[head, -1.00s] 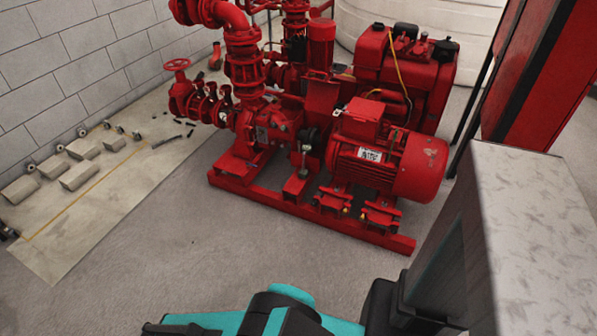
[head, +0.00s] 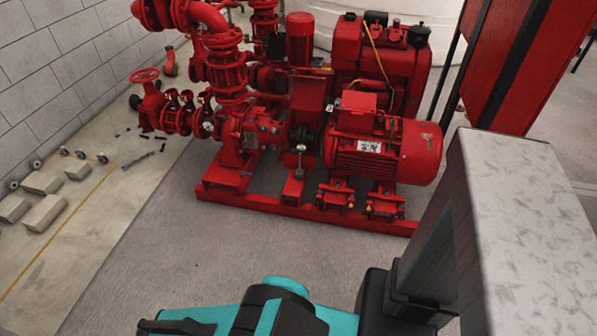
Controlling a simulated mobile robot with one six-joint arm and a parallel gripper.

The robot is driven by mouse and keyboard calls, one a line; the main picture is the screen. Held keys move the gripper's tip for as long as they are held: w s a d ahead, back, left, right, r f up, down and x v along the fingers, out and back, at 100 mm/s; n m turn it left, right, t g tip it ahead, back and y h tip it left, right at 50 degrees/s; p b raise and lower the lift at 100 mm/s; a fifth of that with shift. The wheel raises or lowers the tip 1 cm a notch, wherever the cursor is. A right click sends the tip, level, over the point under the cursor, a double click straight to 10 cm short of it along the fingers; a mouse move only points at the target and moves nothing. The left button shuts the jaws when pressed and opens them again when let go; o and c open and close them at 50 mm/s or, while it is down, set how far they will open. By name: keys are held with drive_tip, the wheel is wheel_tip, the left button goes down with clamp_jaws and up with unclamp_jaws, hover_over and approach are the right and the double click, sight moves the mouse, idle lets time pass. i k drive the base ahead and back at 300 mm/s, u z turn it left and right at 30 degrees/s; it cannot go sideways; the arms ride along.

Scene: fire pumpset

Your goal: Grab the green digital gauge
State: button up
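I cannot make out a green digital gauge in the head view. The red pumpset (head: 310,214) stands on its frame in the middle of the view, with a red motor (head: 405,150) at its right and red pipes with valves at its left. My gripper is not in view. Only teal and black parts of my own body show along the bottom edge, and a grey column of mine fills the lower right.
Several pale blocks (head: 42,182) and small round parts lie on a beige floor strip at left, by a white block wall (head: 70,60). A red cabinet (head: 520,60) stands at upper right. Grey floor (head: 200,240) in front of the pumpset is clear.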

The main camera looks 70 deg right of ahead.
sight(301, 148)
drive_tip(key=z, duration=0.55)
drive_tip(key=i, duration=0.85)
drive_tip(key=z, duration=0.5)
